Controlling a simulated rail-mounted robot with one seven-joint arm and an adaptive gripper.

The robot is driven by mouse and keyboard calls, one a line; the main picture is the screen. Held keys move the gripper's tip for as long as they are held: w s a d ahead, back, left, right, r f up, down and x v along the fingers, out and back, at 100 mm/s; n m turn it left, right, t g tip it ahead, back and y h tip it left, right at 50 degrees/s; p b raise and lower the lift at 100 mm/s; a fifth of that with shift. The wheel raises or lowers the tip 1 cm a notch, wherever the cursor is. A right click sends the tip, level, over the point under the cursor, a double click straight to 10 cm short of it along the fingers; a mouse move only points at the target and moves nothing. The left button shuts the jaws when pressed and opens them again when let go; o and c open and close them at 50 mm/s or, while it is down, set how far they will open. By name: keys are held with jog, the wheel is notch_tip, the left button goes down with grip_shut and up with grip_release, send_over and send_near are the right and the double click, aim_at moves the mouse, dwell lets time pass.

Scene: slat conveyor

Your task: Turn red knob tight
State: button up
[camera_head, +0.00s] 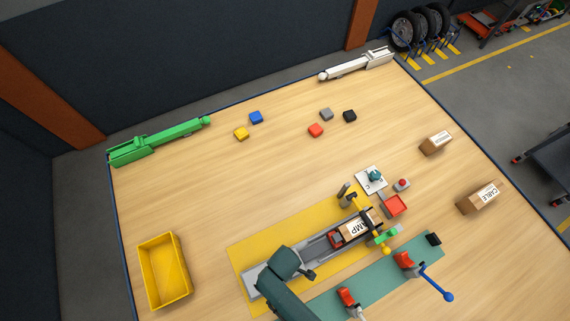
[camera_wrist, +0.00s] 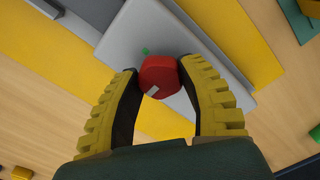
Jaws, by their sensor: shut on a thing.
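The red knob (camera_wrist: 161,74) sits over a grey plate (camera_wrist: 130,35) in the wrist view. It has a light pointer mark on its lower side, and a small green mark lies on the plate just above it. My gripper (camera_wrist: 157,78) has its two yellow-and-black fingers on either side of the knob, shut on it at the tips. In the head view my arm reaches over the near left end of the slat conveyor (camera_head: 313,252). There the knob and fingertips are hidden or too small to tell.
A box marked "AMP" (camera_head: 357,228) lies on the conveyor, on a yellow mat (camera_head: 243,250). A yellow bin (camera_head: 145,247) stands left. The table's middle left is clear.

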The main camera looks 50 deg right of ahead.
jog(key=shift+m, duration=0.3)
jog(key=m+p, duration=0.1)
jog(key=m, duration=0.2)
jog(key=shift+p, duration=0.35)
jog(key=m+p, duration=0.1)
jog(key=m, duration=0.4)
jog(key=m+p, duration=0.1)
jog(key=m, duration=0.3)
jog(key=shift+s, duration=0.1)
jog(key=m, duration=0.5)
jog(key=shift+f, duration=0.1)
jog(key=shift+m, duration=0.3)
jog(key=o, duration=1.2)
